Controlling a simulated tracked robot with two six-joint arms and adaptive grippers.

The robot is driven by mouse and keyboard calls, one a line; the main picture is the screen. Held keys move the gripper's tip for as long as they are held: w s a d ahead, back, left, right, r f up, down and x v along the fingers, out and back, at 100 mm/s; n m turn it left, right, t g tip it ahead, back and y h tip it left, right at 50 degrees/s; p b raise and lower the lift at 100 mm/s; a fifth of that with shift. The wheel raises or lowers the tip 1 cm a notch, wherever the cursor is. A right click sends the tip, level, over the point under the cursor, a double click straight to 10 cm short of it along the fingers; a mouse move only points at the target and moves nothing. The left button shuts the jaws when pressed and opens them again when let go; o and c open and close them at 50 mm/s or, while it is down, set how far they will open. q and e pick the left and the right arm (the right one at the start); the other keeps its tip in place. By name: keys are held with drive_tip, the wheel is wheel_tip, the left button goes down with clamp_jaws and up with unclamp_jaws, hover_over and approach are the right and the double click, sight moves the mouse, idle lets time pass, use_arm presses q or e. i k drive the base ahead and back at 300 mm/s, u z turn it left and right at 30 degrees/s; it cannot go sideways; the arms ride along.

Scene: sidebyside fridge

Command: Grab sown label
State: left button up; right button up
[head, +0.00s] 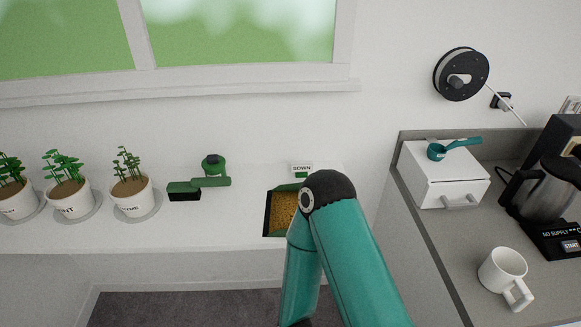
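A small white label (301,167) with dark letters that look like "SOWN" stands at the back of the white ledge, with a bit of green at its foot. It is just behind a dark-rimmed tray (267,218) of golden-brown grains. A teal arm of mine rises from the bottom and bends at a black joint in front of the tray, covering its right part. The joint is close to the label in the picture, but I cannot tell the real distance. Neither of my grippers shows.
Several potted plants, one a white pot (136,200), stand on saucers at the left of the ledge. A green tool with a black block (185,191) lies mid-ledge. On the right counter are a white drawer box (440,180), a teal scoop (437,152) and a white mug (502,272).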

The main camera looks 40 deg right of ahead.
sight(300, 169)
drive_tip(key=z, duration=1.6)
drive_tip(key=i, duration=0.1)
drive_tip(key=u, duration=2.65)
drive_tip(key=k, duration=1.3)
drive_tip(key=z, duration=1.2)
drive_tip(key=i, duration=1)
drive_tip(key=u, duration=0.05)
